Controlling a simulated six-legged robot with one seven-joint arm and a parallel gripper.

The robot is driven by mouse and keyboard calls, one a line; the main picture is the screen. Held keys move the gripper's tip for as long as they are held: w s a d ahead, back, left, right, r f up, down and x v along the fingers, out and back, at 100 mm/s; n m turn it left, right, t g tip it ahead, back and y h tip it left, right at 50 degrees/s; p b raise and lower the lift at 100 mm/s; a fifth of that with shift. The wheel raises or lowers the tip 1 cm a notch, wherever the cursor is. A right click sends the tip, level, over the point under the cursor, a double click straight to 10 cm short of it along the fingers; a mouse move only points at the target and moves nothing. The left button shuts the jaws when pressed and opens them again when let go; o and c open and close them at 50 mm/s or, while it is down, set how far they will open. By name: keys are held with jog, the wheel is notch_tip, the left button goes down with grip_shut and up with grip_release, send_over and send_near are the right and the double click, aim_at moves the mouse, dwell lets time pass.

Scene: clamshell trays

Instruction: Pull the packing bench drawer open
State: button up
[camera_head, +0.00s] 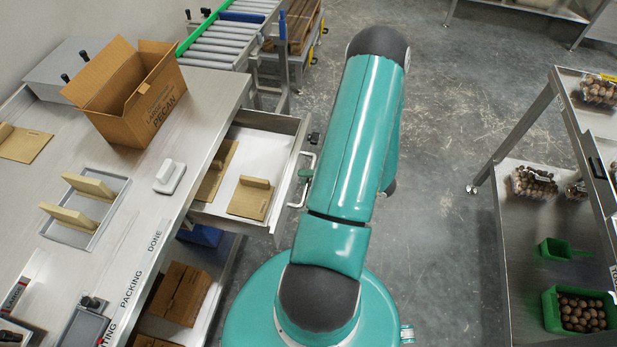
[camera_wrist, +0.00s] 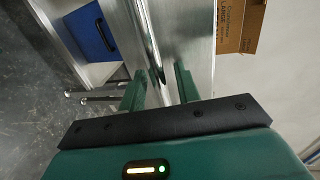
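The packing bench drawer (camera_head: 265,158) stands pulled out from under the bench top in the head view, with its inside showing. It holds brown cardboard pieces (camera_head: 250,200) on a pale floor. Its metal handle (camera_head: 295,205) is on the front face. A green fingertip of my gripper (camera_head: 306,173) shows beside the handle; my arm hides the rest. In the wrist view the two green fingers of my gripper (camera_wrist: 160,88) are apart. A shiny metal edge or bar (camera_wrist: 150,42) runs down between them; I cannot tell whether they touch it.
The packing bench (camera_head: 215,100) carries an open cardboard box (camera_head: 150,112), a tray with wooden blocks (camera_head: 100,213) and a white object (camera_head: 169,177). A blue bin (camera_wrist: 90,30) sits on the lower shelf. A rack (camera_head: 510,240) stands at right. Bare floor lies between.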

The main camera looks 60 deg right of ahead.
jog(key=v, duration=1.3)
jog(key=shift+s+d, duration=0.15)
jog(key=shift+s, duration=0.05)
jog(key=w+a+r+n+g+y, duration=0.4)
jog(key=w+a+r+n+g, duration=0.4)
jog(key=w+a+r+g, duration=0.6)
jog(key=w+a+r+n+t+h, duration=0.2)
jog(key=a+r+n+h, duration=0.1)
jog(key=a+r, duration=0.6)
jog(key=w+a+r+n+t+h, duration=0.2)
jog(key=a+r+h, duration=0.4)
jog(key=a+r, duration=0.4)
jog(key=shift+a+n+t, duration=0.4)
jog(key=shift+a+n, duration=0.2)
jog(key=shift+a, duration=0.45)
jog(key=shift+w, duration=0.1)
